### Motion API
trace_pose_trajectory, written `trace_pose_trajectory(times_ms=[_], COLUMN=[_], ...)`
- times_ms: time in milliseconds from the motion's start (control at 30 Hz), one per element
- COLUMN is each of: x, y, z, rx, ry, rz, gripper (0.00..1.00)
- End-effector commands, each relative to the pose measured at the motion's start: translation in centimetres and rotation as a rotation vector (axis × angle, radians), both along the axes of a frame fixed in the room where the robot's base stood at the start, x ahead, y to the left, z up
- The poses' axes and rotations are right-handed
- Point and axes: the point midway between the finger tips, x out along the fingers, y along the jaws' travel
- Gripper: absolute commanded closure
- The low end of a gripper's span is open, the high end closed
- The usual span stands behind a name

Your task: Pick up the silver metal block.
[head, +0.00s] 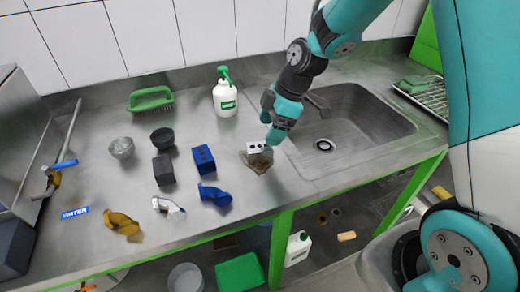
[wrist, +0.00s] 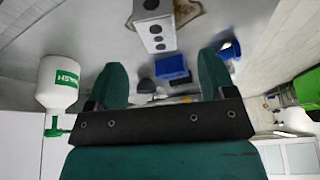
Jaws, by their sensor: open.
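The silver metal block (head: 256,148) has dark round holes and stands on the counter just left of the sink, against a brown-stained piece (head: 257,162). In the wrist view the silver metal block (wrist: 153,20) shows at the top, beyond my fingertips, cut off by the upper edge. My gripper (head: 276,135) is above and slightly right of the block in the head view, apart from it as far as I can tell. In the wrist view my gripper (wrist: 162,75) has its two green fingers wide apart with nothing held between them.
A blue block (head: 203,158), dark block (head: 163,169) and blue elbow (head: 214,194) stand left of the silver block. A white spray bottle (head: 225,98) stands behind. The sink (head: 350,125) is to the right. A green brush (head: 151,98) lies at the back left.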

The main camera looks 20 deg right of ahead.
Motion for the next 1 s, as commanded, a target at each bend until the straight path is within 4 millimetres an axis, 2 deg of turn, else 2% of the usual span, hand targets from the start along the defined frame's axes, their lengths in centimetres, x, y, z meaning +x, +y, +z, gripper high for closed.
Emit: trace_pose_trajectory(times_ms=[100, 367, 600, 900, 967, 1000], x=[0.1, 0.3, 0.7, 0.9, 0.8, 0.8], y=[0.7, 1.4, 2.4, 2.7, 2.7, 2.7], z=[-1.6, -3.5, -6.7, -7.4, -7.4, -7.4], rx=[0.0, 0.0, -0.001, 0.0, 0.0, 0.0], ry=[0.004, 0.004, 0.002, -0.001, -0.001, -0.001], rz=[0.002, 0.001, 0.001, 0.0, -0.001, -0.001], gripper=[0.23, 0.23, 0.23, 0.23, 0.35, 0.44])
